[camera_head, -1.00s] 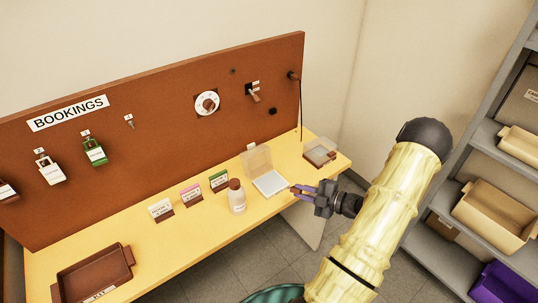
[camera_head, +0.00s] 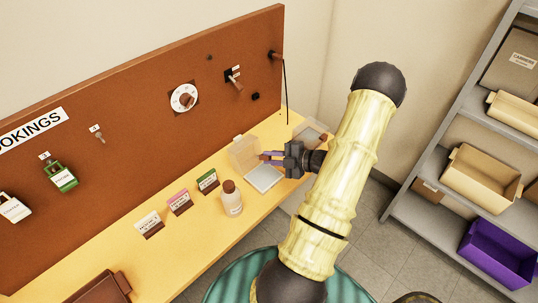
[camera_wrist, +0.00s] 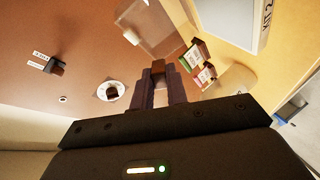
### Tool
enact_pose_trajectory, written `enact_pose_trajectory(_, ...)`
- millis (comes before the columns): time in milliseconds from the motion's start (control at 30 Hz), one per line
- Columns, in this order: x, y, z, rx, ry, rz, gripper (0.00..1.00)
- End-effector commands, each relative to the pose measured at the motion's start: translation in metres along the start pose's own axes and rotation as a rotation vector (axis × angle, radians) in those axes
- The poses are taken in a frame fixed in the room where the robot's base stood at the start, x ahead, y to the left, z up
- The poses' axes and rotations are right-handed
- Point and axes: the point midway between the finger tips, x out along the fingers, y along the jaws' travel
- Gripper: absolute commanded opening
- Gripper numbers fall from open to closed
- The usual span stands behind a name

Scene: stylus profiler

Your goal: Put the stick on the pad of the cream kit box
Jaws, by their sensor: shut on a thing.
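The cream kit box stands open on the yellow bench, its pale pad (camera_head: 264,178) facing up and its clear lid (camera_head: 244,154) raised behind. In the wrist view the box (camera_wrist: 258,40) is cut off at the top right, with "KIT 2" lettering on its edge. My gripper (camera_head: 268,156) is over the box, in front of the raised lid and apart from the pad. It is shut on the stick (camera_wrist: 158,65), a small brown piece between the purple fingers. Most of the stick is hidden by the fingers.
A second, brown box (camera_head: 310,133) stands behind my gripper at the bench's right end. The brown board (camera_head: 140,120) with a dial and switch rises behind.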

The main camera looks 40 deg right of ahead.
Motion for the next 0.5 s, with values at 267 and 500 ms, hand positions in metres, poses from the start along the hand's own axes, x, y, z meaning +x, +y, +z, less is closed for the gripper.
enact_pose_trajectory(267,0.000,-0.001,0.000,-0.001,0.001,-0.001,0.00)
enact_pose_trajectory(500,0.005,-0.016,0.009,0.000,0.000,0.000,0.00)
